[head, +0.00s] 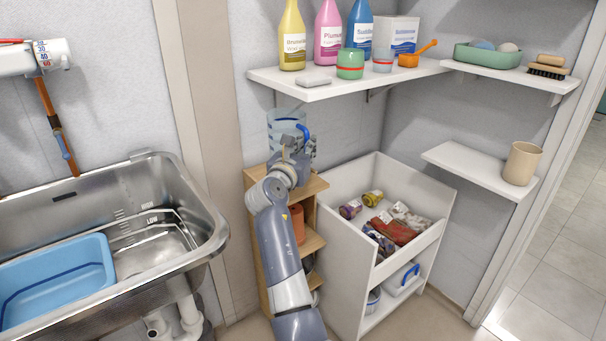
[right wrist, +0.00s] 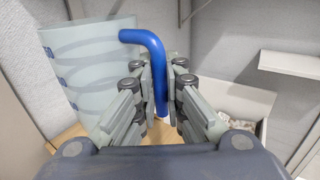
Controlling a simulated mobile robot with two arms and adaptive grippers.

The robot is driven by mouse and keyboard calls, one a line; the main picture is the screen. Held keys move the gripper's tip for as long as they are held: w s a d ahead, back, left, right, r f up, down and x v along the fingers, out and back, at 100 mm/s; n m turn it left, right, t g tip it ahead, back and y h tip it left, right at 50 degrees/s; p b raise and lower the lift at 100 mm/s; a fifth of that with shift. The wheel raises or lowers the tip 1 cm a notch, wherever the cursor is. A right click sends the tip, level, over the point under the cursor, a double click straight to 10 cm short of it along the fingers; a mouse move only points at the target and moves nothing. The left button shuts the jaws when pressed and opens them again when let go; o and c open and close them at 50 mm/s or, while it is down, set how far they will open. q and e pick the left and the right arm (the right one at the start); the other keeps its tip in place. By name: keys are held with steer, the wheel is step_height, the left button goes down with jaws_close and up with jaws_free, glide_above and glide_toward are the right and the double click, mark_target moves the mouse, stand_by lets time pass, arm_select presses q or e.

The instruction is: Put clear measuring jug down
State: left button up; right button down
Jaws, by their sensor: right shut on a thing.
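The clear measuring jug (head: 284,128) is a see-through pale blue vessel with a blue handle. It stands upright at the top of the narrow wooden shelf unit (head: 258,181); I cannot tell whether its base touches the top board. My right gripper (head: 304,148) is shut on the blue handle. In the right wrist view the jug (right wrist: 88,62) is on the left, and the handle runs down between the fingers of the gripper (right wrist: 160,88). The jug's lower part is partly hidden by my gripper in the head view. My left gripper is not in view.
A white wall shelf (head: 345,80) with bottles, cups and an orange scoop hangs above the jug. A white open bin unit (head: 340,225) with cloths stands right of the wooden unit. A steel sink (head: 215,235) holding a blue tub (head: 75,265) is at left.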

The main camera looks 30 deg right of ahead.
steer(key=shift+f, duration=0.55)
step_height(320, 180, down, 5)
steer(key=shift+r+b, duration=0.2)
steer(key=shift+b, duration=0.95)
steer(key=shift+f, duration=0.3)
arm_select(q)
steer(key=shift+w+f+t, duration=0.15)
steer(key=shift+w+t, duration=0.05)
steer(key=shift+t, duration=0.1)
arm_select(e)
steer(key=shift+r, duration=0.1)
steer(key=c, duration=1.7)
jaws_free()
